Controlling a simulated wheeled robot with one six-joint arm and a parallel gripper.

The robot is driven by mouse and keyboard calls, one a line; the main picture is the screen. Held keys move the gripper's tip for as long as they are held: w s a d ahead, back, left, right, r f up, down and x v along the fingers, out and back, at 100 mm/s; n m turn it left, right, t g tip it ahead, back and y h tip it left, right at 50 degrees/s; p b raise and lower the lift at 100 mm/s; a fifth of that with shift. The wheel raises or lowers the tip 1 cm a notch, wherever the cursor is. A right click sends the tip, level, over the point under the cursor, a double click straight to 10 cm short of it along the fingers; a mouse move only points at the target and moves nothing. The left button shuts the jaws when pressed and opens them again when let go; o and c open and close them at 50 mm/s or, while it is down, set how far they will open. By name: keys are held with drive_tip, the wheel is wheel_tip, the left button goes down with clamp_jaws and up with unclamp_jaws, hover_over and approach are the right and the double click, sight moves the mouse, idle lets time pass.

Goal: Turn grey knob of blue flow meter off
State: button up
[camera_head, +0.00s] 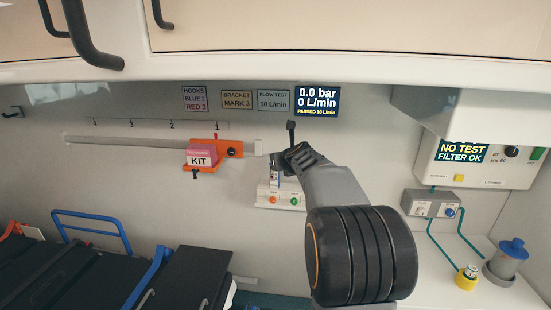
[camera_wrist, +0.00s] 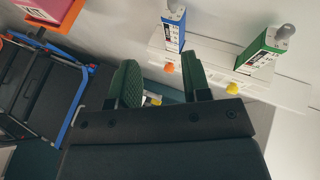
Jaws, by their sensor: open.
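The blue flow meter (camera_wrist: 173,30) stands on a white wall rail in the wrist view, with its grey knob (camera_wrist: 176,6) at the upper end, near the top edge. My gripper (camera_wrist: 158,60) is open and empty, its two dark green-padded fingers apart. In the picture, the knob lies above the fingertips and apart from them. In the head view my arm covers most of the flow meter area, and the meter (camera_head: 275,177) shows only in part. A display (camera_head: 317,101) above reads 0.0 bar, 0 L/min, with a passed line below.
A green flow meter (camera_wrist: 262,50) with its own grey knob (camera_wrist: 285,31) stands to the right. An orange bracket (camera_head: 229,149) with a pink KIT box (camera_head: 201,155) is on the rail at left. A stretcher (camera_head: 70,265) lies lower left; a counter with jars is at right.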

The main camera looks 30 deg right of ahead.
drive_tip(key=shift+m+h, duration=0.5)
drive_tip(key=shift+m, duration=0.1)
drive_tip(key=x, duration=0.4)
drive_tip(key=p+x, duration=0.1)
drive_tip(key=x, duration=0.4)
drive_tip(key=d+p+x, duration=0.1)
drive_tip(key=x, duration=0.4)
drive_tip(key=shift+r, duration=0.3)
drive_tip(key=shift+c, duration=0.2)
clamp_jaws()
drive_tip(key=shift+f+y+b, duration=0.1)
drive_tip(key=shift+y+b, duration=0.2)
drive_tip(key=shift+b, duration=0.1)
